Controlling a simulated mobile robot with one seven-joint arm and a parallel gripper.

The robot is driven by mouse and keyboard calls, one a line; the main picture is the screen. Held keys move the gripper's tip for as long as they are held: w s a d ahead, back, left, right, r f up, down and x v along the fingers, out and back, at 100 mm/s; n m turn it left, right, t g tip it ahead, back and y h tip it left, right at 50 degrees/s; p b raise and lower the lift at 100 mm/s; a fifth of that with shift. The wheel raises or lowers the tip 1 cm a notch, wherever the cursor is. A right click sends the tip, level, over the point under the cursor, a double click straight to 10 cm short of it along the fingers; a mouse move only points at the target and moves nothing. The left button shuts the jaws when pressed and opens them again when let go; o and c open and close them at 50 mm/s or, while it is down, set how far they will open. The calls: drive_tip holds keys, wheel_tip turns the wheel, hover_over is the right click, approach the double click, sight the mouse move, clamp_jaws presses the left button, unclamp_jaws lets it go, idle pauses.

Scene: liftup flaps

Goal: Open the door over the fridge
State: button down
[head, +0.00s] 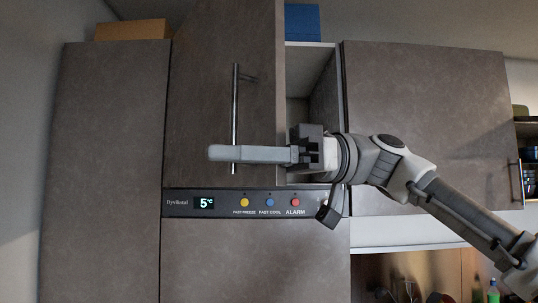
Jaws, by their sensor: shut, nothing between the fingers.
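The door over the fridge (205,90) is a grey-brown panel with a vertical metal bar handle (235,105). It stands partly open, swung out from its left side, and its right edge is clear of the cabinet. Part of the cabinet interior (299,112) shows to the right of that edge. My gripper (215,153) is shut and empty, with its fingers pointing left across the door's lower part. In the picture it covers the lower part of the handle; whether it touches the door or handle I cannot tell.
The fridge panel (180,204) with display and buttons lies just below the door. A closed cabinet door (425,110) is at right, with an open shelf (528,150) beyond. A tall panel (110,170) stands at left. An orange box (133,29) and a blue box (302,21) sit on top.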

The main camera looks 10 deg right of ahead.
drive_tip(key=x, duration=0.5)
drive_tip(key=shift+s+a+r, duration=0.15)
drive_tip(key=shift+s, duration=0.15)
drive_tip(key=shift+w, duration=0.1)
idle(1.3)
